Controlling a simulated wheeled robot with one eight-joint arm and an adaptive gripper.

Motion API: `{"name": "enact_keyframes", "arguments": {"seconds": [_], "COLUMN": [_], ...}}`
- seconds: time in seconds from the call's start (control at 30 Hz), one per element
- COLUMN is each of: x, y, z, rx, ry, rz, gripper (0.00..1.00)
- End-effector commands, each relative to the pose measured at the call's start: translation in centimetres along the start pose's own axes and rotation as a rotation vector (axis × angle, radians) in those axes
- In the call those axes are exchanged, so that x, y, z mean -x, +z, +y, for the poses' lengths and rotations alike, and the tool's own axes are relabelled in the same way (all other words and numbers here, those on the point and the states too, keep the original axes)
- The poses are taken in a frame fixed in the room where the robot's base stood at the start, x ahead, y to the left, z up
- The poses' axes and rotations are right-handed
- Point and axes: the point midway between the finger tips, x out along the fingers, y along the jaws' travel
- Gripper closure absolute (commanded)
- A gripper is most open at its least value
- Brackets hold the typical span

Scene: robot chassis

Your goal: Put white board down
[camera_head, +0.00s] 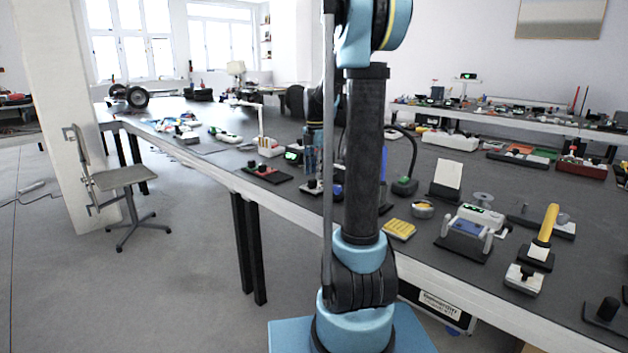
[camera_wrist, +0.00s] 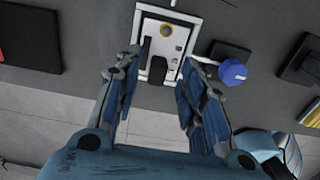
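A small white board (camera_wrist: 147,33) lies at the dark table's edge in the wrist view, with a yellow round part and a black upright piece (camera_wrist: 157,70) on it. My gripper (camera_wrist: 160,62) has its two blue fingers apart, one on each side of the board's near end, with the black piece between them. No finger is clearly pressed on the board. In the head view my gripper (camera_head: 312,155) points down over the table edge by a small white item (camera_head: 311,187); my arm hides part of that area.
A blue round cap (camera_wrist: 232,72) is just right of the fingers. A red-topped black block (camera_head: 267,172) lies to the left. Right of my arm stand a yellow block (camera_head: 399,229) and a white card on a black base (camera_head: 447,175). A chair (camera_head: 122,178) stands left.

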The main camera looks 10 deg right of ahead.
Motion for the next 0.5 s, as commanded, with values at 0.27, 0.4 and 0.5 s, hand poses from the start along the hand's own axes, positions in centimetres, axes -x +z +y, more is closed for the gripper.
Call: {"name": "enact_keyframes", "arguments": {"seconds": [0.27,0.4,0.5], "x": [4.8,6.5,7.3], "y": [-0.1,0.0,0.0], "z": [0.0,0.0,0.0], "rx": [0.001,0.001,0.001], "ry": [0.000,0.000,0.000], "rz": [0.000,0.000,0.000], "gripper": [0.62,0.62,0.62]}}
